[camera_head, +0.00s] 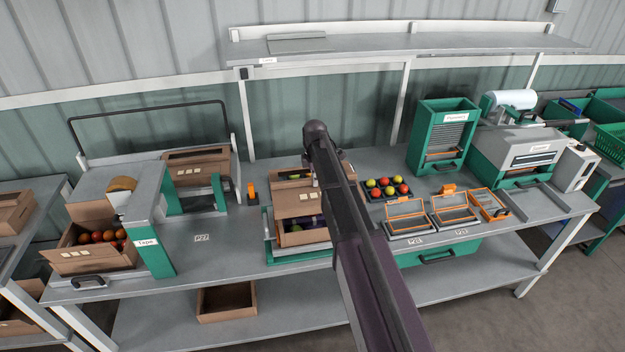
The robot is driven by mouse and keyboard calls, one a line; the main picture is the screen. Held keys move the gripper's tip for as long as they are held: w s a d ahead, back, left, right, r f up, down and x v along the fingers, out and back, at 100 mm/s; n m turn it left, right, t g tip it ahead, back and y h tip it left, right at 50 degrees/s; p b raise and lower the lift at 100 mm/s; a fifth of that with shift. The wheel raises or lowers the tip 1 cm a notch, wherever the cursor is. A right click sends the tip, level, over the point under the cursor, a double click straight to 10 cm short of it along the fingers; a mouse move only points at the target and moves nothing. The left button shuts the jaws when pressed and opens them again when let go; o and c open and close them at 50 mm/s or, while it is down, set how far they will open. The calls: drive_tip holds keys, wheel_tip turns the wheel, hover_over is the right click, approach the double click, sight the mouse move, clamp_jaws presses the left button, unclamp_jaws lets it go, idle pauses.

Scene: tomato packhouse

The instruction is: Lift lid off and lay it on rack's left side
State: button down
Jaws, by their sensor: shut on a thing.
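My dark arm (365,245) rises from the bottom edge across the middle of the bench, and its rounded joint (317,131) is at the top. My gripper is not visible, and the arm hides the area behind it. Left of the arm, a cardboard carton (293,239) sits on a green and grey stand (272,247). A brown panel with pale labels (288,204) lies over the carton; I cannot tell whether it is a loose lid or a flap. The raised grey rack shelf (430,43) runs behind the bench, with a flat grey panel (297,41) on its left side.
A taping station (152,235) and a carton of tomatoes (88,258) stand at left. Right of the arm are a tray of tomatoes (376,196), orange-framed trays (405,222), a green dispenser (443,135) and a grey machine (520,150). The rack's middle is clear.

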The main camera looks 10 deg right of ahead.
drive_tip(key=shift+r+p, duration=2)
drive_tip(key=shift+r, duration=0.1)
drive_tip(key=shift+r, duration=0.15)
wheel_tip(320, 180, down, 5)
drive_tip(key=b, duration=0.4)
drive_tip(key=shift+b, duration=0.3)
